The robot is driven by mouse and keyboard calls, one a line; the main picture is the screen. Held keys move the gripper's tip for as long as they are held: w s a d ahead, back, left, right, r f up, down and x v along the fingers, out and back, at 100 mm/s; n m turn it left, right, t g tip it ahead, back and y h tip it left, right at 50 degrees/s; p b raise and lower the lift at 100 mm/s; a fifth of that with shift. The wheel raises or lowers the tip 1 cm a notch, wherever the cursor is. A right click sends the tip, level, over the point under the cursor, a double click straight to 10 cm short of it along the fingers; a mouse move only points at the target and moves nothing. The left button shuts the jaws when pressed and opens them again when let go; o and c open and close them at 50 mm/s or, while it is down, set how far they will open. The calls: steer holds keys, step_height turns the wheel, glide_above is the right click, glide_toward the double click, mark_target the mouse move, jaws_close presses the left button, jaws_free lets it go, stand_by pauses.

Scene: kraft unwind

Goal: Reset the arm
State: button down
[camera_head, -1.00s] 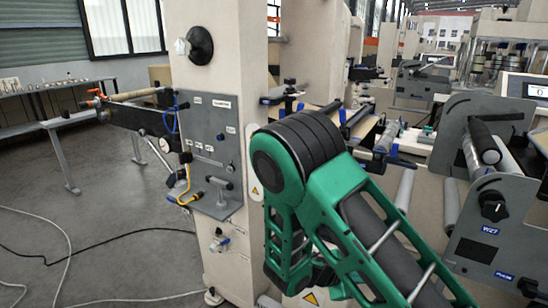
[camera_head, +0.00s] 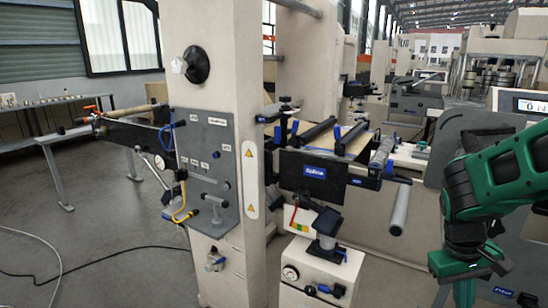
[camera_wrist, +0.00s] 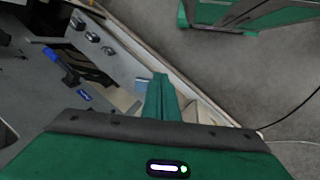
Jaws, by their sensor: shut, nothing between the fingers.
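In the wrist view, the gripper's green fingers (camera_wrist: 162,98) are together and hold nothing. They are above the grey floor and a machine side, touching nothing that I can see.
A beige column (camera_head: 215,120) with a grey control panel (camera_head: 212,170) stands at left centre. A roller unit (camera_head: 325,170) sits beside it, above a beige cabinet (camera_head: 322,270). A grey machine (camera_head: 465,120) is close behind my arm. Open floor (camera_head: 100,220) lies at left.

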steer(key=s+r+m+t+y, duration=0.1)
steer(key=s+r+m+y, duration=0.2)
steer(key=s, duration=0.8)
step_height(320, 180, up, 3)
steer(key=m, duration=0.2)
steer(key=shift+s+a+m, duration=0.35)
steer(key=shift+m, duration=0.05)
steer(key=shift+r, duration=0.1)
steer(key=shift+w+f, duration=0.25)
steer(key=shift+w, duration=0.35)
